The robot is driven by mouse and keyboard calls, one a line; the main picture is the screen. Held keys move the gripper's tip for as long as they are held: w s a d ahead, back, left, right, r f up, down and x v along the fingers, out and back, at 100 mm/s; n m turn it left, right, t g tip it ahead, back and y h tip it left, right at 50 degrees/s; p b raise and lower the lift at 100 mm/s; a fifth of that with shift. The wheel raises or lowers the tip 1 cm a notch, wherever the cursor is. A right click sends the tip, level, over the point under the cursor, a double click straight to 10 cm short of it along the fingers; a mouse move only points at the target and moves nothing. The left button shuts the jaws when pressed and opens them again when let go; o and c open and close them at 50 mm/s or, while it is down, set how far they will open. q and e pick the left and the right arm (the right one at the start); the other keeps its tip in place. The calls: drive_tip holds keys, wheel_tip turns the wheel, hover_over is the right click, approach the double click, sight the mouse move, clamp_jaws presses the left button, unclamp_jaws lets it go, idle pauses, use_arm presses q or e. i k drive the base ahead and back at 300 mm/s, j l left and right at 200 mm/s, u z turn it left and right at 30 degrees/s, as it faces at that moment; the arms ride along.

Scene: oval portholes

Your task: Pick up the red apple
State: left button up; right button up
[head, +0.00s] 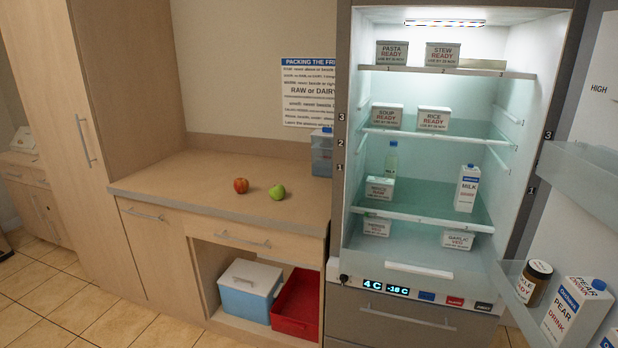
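The red apple (241,185) sits on the wooden counter (180,182), left of a green apple (277,192). The two fruits are close together with a small gap between them. Neither of my grippers shows in the head view, so I cannot see whether they are open or shut.
An open fridge stands right of the counter, with labelled boxes, a bottle and a milk carton (467,188) on its shelves. Its open door holds a jar (534,282) and cartons. A blue container (322,153) stands at the counter's back right. The counter's left part is clear.

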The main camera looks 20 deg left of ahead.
sight(241, 185)
drive_tip(key=i+j+z, duration=0.25)
drive_tip(key=j+z, duration=0.2)
drive_tip(key=j, duration=0.8)
drive_tip(key=j+z, duration=0.45)
drive_tip(key=j, duration=0.8)
drive_tip(key=i, duration=0.05)
